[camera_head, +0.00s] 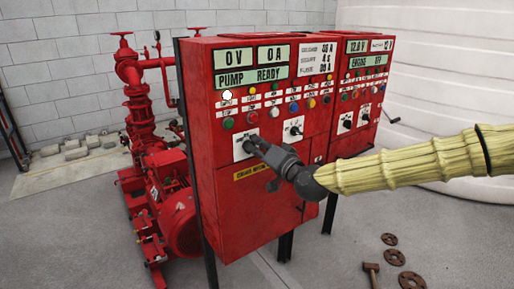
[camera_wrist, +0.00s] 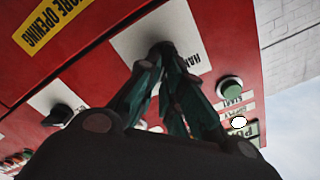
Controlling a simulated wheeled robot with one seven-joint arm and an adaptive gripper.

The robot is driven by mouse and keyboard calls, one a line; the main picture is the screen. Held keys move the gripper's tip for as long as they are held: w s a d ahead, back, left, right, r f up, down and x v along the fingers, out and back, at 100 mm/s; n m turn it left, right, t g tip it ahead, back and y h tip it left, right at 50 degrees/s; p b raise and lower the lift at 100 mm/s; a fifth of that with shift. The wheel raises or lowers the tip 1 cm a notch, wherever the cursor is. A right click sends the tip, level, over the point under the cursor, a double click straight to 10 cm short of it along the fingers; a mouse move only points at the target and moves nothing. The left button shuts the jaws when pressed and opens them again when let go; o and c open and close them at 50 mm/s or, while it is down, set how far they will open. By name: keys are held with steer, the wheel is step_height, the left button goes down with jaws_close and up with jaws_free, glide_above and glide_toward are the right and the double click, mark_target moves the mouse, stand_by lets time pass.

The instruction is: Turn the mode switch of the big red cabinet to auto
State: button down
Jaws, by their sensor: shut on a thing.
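The big red cabinet (camera_head: 260,205) stands in the middle of the head view, with displays reading 0 V, 0 A and PUMP READY. Its mode switch plate (camera_head: 240,148) is white, on the left of the front panel; it also shows in the wrist view (camera_wrist: 127,44), with partly hidden lettering. My gripper (camera_head: 254,145) reaches in from the right and its fingers meet at the plate. In the wrist view my gripper (camera_wrist: 165,50) is shut on the switch knob. The fingers hide the knob, so I cannot tell which way it points.
A second black switch on a white plate (camera_head: 294,129) is to the right. A smaller red panel (camera_head: 358,100) adjoins the cabinet. A red pump (camera_head: 165,195) stands at left. A hammer (camera_head: 371,270) and rusty rings (camera_head: 395,257) lie on the floor at lower right.

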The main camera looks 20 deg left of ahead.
steer(key=shift+d, duration=0.1)
steer(key=c, duration=1.6)
jaws_free()
steer(key=shift+w, duration=0.1)
steer(key=shift+o, duration=0.2)
steer(key=v, duration=1.2)
steer(key=shift+f, duration=0.1)
